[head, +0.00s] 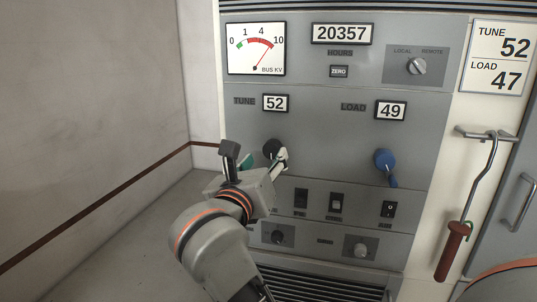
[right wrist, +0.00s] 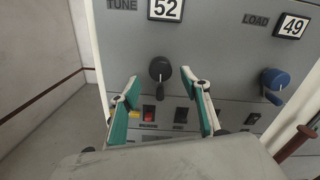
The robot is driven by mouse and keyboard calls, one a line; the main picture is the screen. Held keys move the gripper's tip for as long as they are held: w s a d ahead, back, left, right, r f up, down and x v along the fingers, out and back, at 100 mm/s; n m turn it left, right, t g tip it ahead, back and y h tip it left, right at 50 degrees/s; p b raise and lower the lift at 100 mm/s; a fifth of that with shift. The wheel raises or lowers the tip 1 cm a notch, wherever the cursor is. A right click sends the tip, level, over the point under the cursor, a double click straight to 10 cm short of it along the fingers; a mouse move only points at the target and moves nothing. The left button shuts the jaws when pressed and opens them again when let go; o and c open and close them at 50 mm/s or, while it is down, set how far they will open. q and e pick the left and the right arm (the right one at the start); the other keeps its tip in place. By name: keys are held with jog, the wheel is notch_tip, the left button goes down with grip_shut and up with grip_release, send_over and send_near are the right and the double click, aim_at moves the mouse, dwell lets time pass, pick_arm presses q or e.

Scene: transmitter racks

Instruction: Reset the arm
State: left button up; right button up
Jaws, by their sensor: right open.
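My right gripper (head: 264,160) is in front of the transmitter panel (head: 340,140), at the black tune crank (head: 272,147). In the right wrist view its two fingers (right wrist: 160,82) are spread apart, with nothing between the tips. The black tune crank (right wrist: 160,68) shows beyond the gap, its handle hanging down; I cannot tell whether a finger touches it. The tune counter (head: 275,103) reads 52. The blue load crank (head: 384,160) is to the right, apart from the gripper, under the load counter (head: 390,110) reading 49. My left gripper is not in view.
A card (head: 498,57) at the upper right reads tune 52, load 47. Switches (head: 336,203) sit below the cranks. A hook rod with a red-brown handle (head: 453,252) hangs at the right. The floor (head: 125,245) at the left is clear.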

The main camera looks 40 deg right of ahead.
jog(key=shift+s+a, duration=0.45)
